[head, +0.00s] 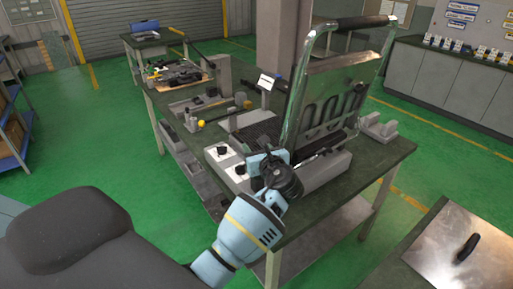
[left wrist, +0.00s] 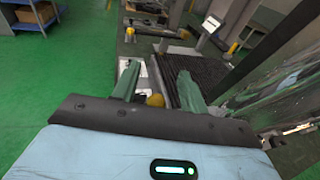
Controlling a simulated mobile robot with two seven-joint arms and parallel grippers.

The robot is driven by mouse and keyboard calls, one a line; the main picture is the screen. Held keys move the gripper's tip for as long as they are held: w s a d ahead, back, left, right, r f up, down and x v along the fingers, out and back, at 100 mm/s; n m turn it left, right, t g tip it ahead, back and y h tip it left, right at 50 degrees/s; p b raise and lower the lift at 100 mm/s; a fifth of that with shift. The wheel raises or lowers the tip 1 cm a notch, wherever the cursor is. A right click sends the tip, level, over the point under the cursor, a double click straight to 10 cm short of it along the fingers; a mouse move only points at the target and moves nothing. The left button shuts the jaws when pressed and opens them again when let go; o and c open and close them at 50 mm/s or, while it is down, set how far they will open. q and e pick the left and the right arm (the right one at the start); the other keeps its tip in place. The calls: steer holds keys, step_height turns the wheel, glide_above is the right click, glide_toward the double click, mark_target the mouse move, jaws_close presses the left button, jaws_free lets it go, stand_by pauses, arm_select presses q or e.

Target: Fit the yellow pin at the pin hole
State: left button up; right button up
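My left gripper (head: 277,168) is over the front of the heating machine (head: 322,170), near its white control panel (head: 222,158). In the left wrist view its two fingers (left wrist: 157,85) stand apart. A rounded yellow piece (left wrist: 155,100), possibly the yellow pin, shows between them, partly hidden by the gripper's dark edge. Gaps show on both sides of it, so it does not look gripped. Other yellow-ended parts stand farther back on the bench, one at the left (head: 200,123) and one near the middle (head: 247,104). I cannot make out the pin hole. My right gripper is not in view.
The raised metal frame (head: 297,90) and heater plate (head: 335,95) stand right of my gripper. A grey block (head: 378,127) sits at the bench's right end. A metal-topped table (head: 465,250) is at lower right. Green floor (head: 120,150) is open at left.

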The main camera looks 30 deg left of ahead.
arm_select(q)
steer(key=shift+d+f, duration=0.15)
steer(key=shift+f, duration=0.25)
steer(key=shift+s+d, duration=0.1)
steer(key=shift+d, duration=0.1)
steer(key=v, duration=0.7)
steer(key=shift+s+r, duration=0.2)
steer(key=shift+r, duration=0.15)
steer(key=shift+r, duration=0.1)
